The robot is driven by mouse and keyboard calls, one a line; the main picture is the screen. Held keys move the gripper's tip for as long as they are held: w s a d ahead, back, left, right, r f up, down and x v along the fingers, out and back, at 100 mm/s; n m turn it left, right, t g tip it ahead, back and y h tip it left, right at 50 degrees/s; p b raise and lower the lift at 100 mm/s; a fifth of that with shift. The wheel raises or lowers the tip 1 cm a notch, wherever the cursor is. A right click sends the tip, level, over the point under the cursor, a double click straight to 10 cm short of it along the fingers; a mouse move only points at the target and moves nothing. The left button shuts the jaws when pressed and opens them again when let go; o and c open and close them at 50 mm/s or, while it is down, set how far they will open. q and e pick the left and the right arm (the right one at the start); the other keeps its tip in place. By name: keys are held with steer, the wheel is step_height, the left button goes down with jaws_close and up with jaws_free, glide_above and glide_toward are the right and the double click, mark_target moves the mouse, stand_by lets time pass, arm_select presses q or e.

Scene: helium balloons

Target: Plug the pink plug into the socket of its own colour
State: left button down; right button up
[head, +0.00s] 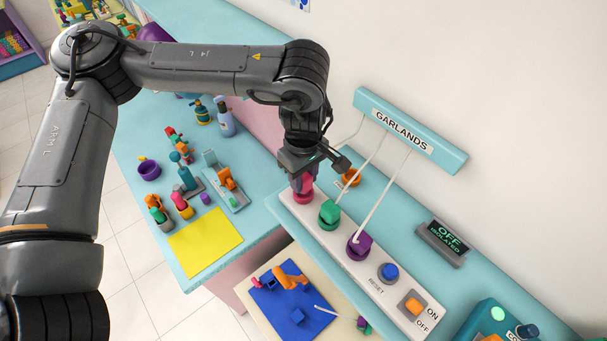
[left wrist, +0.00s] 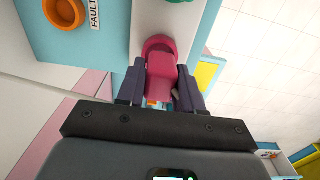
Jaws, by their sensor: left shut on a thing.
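My left gripper (head: 304,174) points down at the left end of the white socket strip (head: 392,296). It is shut on the pink plug (head: 307,182), which also shows between the two fingers in the left wrist view (left wrist: 161,64). The plug is at the pink socket (head: 302,198), whose rounded rim shows just beyond it in the left wrist view (left wrist: 158,42). I cannot tell how deep the plug sits. A green plug (head: 329,211) and a purple plug (head: 359,243) stand in sockets of their own colours, with white cords. My right gripper is not in view.
An orange holder (head: 350,177) is behind the strip, by a FAULT label (left wrist: 95,14). A blue reset button (head: 390,271) and orange switch (head: 413,305) are on the strip. A sign (head: 447,240) reads OFF ISOLATED. The GARLANDS board (head: 408,133) stands behind.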

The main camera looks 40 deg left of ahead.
arm_select(q)
steer(key=shift+f+b, duration=0.35)
steer(key=shift+f, duration=0.3)
steer(key=c, duration=0.7)
jaws_free()
steer(key=shift+o, duration=0.2)
steer(key=shift+r, duration=0.1)
steer(key=shift+r+p, duration=0.65)
steer(key=shift+r, duration=3.25)
